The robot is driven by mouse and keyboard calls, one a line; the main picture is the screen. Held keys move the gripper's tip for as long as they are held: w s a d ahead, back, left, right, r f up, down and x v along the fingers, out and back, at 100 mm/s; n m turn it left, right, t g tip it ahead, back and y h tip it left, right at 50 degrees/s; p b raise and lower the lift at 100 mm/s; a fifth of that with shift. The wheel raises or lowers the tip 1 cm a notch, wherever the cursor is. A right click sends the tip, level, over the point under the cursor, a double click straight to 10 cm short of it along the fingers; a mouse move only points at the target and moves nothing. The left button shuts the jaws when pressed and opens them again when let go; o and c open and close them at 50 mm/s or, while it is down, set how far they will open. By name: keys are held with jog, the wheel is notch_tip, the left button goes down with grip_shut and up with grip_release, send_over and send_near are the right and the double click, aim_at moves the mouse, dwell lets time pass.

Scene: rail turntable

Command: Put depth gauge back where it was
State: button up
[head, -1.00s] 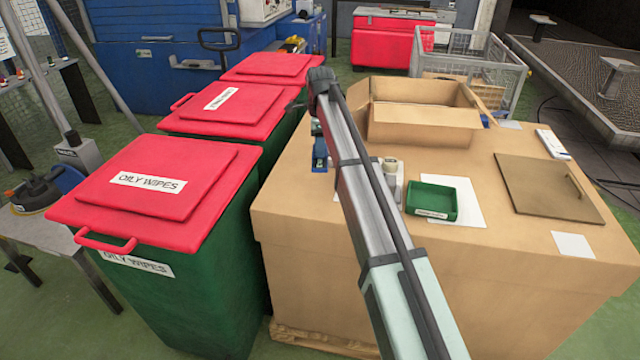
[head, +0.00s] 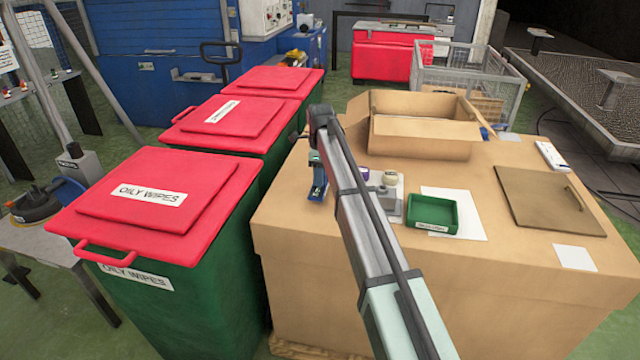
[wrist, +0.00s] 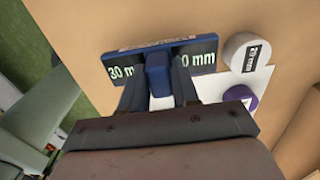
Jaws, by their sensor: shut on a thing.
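The depth gauge appears to be the blue piece (wrist: 158,66) with black panels reading "30 mm" and a partly hidden "0 mm" in the wrist view. My gripper (wrist: 158,88) is shut on its blue middle block, with one finger on each side. In the head view the blue gauge (head: 318,183) shows at the end of my arm, near the left edge of the cardboard-topped stack (head: 510,260). My arm hides part of the gripper there. I cannot tell whether the gauge touches the surface.
A pale labelled roll (wrist: 246,52) and a purple one (wrist: 240,97) stand right of the gauge. A green tray (head: 432,215) lies on a white sheet (head: 470,205). An open cardboard box (head: 420,140) is behind. Red-lidded bins (head: 150,192) stand left.

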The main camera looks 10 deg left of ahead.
jog(key=shift+f, duration=1.55)
jog(key=shift+f, duration=0.2)
jog(key=o, duration=0.9)
jog(key=shift+o, duration=0.2)
jog(key=shift+r, duration=0.1)
notch_tip(320, 180, up, 12)
jog(key=shift+r, duration=0.1)
